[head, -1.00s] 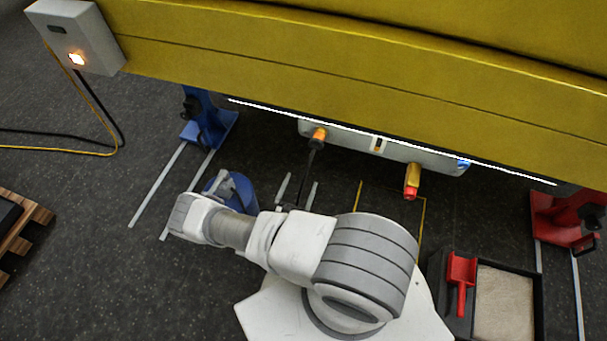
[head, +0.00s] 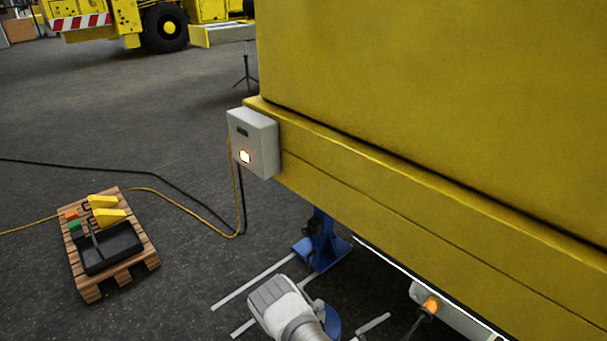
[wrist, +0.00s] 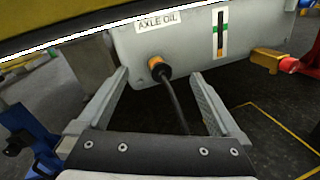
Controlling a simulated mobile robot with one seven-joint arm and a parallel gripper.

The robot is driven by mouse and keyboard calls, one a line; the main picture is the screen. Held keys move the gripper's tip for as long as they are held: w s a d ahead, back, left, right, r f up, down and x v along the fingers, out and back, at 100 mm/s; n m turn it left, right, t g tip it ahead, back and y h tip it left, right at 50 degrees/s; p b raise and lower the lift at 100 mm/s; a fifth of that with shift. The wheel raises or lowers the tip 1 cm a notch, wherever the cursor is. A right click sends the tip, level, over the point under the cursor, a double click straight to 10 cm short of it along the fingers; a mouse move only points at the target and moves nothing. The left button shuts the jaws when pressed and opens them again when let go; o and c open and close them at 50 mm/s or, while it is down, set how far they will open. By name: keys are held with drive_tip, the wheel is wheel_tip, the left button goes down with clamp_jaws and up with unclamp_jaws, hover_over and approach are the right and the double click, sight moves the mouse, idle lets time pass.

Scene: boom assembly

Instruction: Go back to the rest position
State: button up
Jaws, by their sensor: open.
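My gripper (wrist: 163,98) shows in the wrist view with its two grey fingers spread wide and nothing between them that they touch. Beyond the fingers is a grey tank (wrist: 190,50) labelled "AXLE OIL", with a sight gauge (wrist: 219,34). An orange fitting (wrist: 158,68) with a dark hose (wrist: 176,105) sits on the tank's face, seen between the fingers. In the head view, part of my arm shows at the bottom, but my gripper is not visible there. The tank's orange fitting (head: 430,305) is at the lower right.
A yellow boom (head: 420,150) overhangs the right side, with a lit grey box (head: 254,142) at its end. A blue stand (head: 322,243) is under it. A wooden pallet (head: 148,248) with a black tray lies left, and cables cross the floor. Another yellow machine (head: 100,25) stands behind.

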wheel_tip(320, 180, up, 27)
drive_tip(key=s+a+m+g+y, duration=0.2)
drive_tip(key=m+g+y, duration=0.3)
drive_tip(key=m+g, duration=0.75)
drive_tip(key=s+a+r+m+t+y, duration=0.3)
drive_tip(key=s+r+y, duration=0.15)
drive_tip(key=r, duration=0.25)
drive_tip(key=s+a+r+m+t+y, duration=0.2)
drive_tip(key=s+a+r+t+y, duration=0.1)
drive_tip(key=s+r, duration=0.4)
drive_tip(key=s+a+r+m+t+y, duration=0.3)
drive_tip(key=s+r, duration=0.1)
drive_tip(key=r, duration=0.4)
wheel_tip(320, 180, up, 17)
drive_tip(key=p, duration=1.7)
drive_tip(key=shift+s+r, duration=0.15)
